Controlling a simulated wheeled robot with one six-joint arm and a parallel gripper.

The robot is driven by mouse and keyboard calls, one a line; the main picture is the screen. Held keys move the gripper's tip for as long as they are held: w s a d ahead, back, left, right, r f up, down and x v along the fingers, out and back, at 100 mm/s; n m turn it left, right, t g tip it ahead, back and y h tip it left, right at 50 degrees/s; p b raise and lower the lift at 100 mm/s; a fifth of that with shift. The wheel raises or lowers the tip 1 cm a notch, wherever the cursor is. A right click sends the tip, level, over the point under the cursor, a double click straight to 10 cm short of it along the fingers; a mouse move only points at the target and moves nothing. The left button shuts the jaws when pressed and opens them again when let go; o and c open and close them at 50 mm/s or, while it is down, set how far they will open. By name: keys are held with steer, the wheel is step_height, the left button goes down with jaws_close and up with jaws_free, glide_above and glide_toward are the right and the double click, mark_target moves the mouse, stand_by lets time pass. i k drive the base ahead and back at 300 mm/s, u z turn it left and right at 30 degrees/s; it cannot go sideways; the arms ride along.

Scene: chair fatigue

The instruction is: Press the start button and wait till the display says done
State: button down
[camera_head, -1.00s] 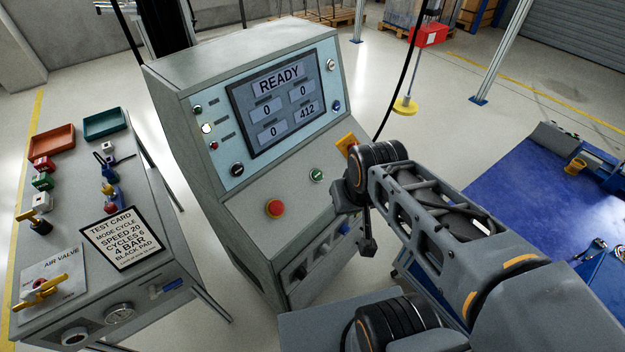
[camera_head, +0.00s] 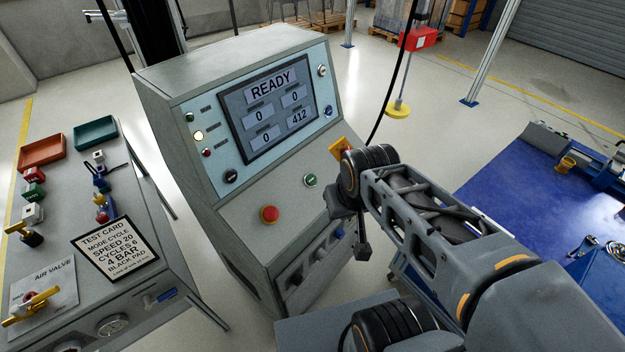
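The grey console stands in the middle with its display (camera_head: 271,108) reading READY, with zeros and 412 in the boxes below. A green button (camera_head: 310,180) is on the sloped lower panel, its lettering too small to read; I take it as the start button. A red mushroom button (camera_head: 269,214) sits to its lower left. My gripper (camera_head: 363,248) hangs at the end of my arm, to the right of and below the green button in the picture, apart from it. Its fingers are small and dark, and whether they are open or shut is unclear.
A side bench at left holds a test card (camera_head: 116,246), an air valve plate (camera_head: 40,297), an orange tray (camera_head: 42,151) and a green tray (camera_head: 96,133). An orange tab (camera_head: 340,145) sticks up by my wrist. A blue mat (camera_head: 535,195) lies right.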

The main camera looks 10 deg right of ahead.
mark_target(311, 180)
steer(key=z, duration=2)
steer(key=k, duration=0.9)
steer(key=u, duration=1.55)
steer(key=i, duration=0.5)
steer(key=u, duration=0.1)
